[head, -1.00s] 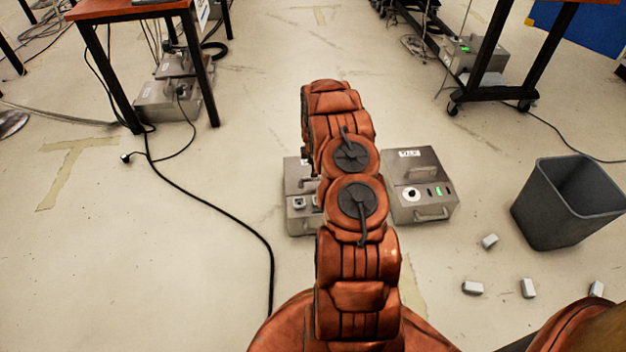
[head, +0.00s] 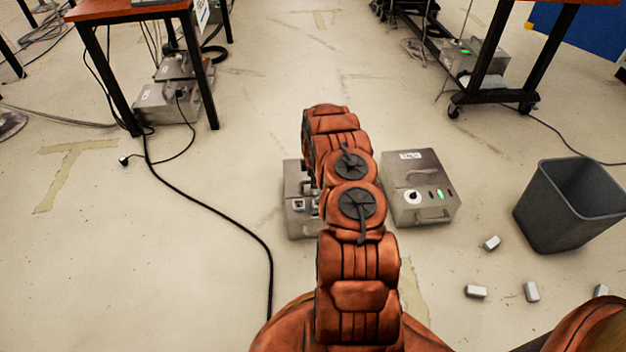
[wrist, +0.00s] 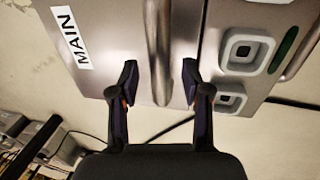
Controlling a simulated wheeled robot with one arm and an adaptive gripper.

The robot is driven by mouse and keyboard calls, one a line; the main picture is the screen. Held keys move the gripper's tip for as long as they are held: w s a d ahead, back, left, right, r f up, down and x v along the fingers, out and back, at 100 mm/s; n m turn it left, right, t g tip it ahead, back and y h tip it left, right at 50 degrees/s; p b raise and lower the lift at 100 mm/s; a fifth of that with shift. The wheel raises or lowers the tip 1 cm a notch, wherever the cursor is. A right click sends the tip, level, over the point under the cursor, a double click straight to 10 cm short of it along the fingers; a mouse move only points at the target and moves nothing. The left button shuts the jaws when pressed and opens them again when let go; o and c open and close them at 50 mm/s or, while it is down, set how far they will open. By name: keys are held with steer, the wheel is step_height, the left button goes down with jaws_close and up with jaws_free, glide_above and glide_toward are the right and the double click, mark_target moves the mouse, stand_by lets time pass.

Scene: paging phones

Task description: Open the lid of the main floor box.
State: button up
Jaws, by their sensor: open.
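The main floor box (head: 295,222) is a grey metal box on the floor, largely hidden behind my arm in the head view. In the wrist view its lid (wrist: 112,50) carries a MAIN label (wrist: 70,38) and a metal bar handle (wrist: 160,60). The front panel with white-framed square sockets (wrist: 247,53) is to the right. My gripper (wrist: 160,85) is open, with one finger on each side of the handle's lower part. I cannot tell whether the fingers touch the lid. The lid looks shut.
A second grey box (head: 421,186) with a green light stands close on the right. A dark bin (head: 567,215) and several small white blocks (head: 476,292) lie further right. A black cable (head: 225,220) runs along the floor at the left, where there is free floor.

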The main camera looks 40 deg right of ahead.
steer(key=shift+c, duration=0.4)
jaws_close()
steer(key=shift+s+r, duration=0.1)
